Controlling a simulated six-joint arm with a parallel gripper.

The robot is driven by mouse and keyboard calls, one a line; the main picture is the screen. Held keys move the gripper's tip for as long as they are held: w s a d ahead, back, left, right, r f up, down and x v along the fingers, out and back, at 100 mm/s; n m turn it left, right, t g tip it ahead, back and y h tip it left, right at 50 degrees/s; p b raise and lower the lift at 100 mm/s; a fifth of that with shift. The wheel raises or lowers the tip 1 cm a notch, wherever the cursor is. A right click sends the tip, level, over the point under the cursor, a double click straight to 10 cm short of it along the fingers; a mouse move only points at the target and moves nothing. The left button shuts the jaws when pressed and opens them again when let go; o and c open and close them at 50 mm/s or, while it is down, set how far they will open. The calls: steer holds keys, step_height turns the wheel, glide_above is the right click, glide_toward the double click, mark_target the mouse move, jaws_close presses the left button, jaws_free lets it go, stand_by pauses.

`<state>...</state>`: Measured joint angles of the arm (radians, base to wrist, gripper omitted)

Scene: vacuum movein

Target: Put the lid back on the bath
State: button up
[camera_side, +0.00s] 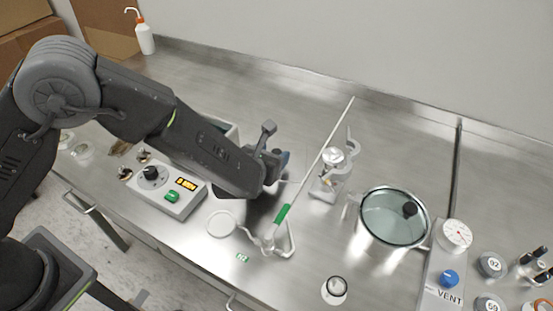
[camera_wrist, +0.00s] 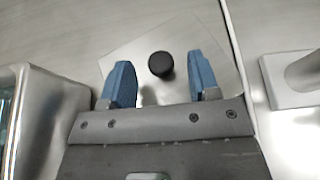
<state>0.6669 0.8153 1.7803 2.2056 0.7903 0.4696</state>
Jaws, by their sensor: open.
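The bath (camera_side: 233,134) is a pale open box with a dark green inside, partly hidden behind my arm in the side view. A metal-walled box at the left edge of the wrist view (camera_wrist: 62,105) appears to be the bath. The lid (camera_wrist: 132,48) is a thin flat plate with an upright black knob (camera_wrist: 160,64), lying on the bench in the wrist view; my arm hides it in the side view. My gripper (camera_wrist: 161,78) is open, with one blue finger on each side of the knob and visible gaps. It also shows in the side view (camera_side: 283,160).
A control box (camera_side: 172,188) with dial and display stands left of my gripper. A rod with a green grip (camera_side: 283,213) and a clamp stand (camera_side: 332,175) are close on the right. Farther right are a glass-lidded pot (camera_side: 385,225) and a gauge panel (camera_side: 440,275).

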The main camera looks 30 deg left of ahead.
mark_target(275, 151)
steer(key=shift+x, duration=1.35)
steer(key=shift+c, duration=0.5)
jaws_close()
step_height(275, 151, up, 10)
steer(key=shift+f, duration=0.15)
steer(key=shift+a, duration=0.15)
steer(key=s+a+r+n+y, duration=0.1)
steer(key=s+a, duration=0.3)
steer(key=a, duration=0.7)
steer(key=s+a+r+n+y, duration=0.2)
steer(key=s+a+r+y, duration=0.1)
steer(key=a, duration=0.8)
steer(key=shift+s+a+g, duration=0.3)
steer(key=shift+s+a, duration=0.1)
steer(key=shift+s, duration=0.25)
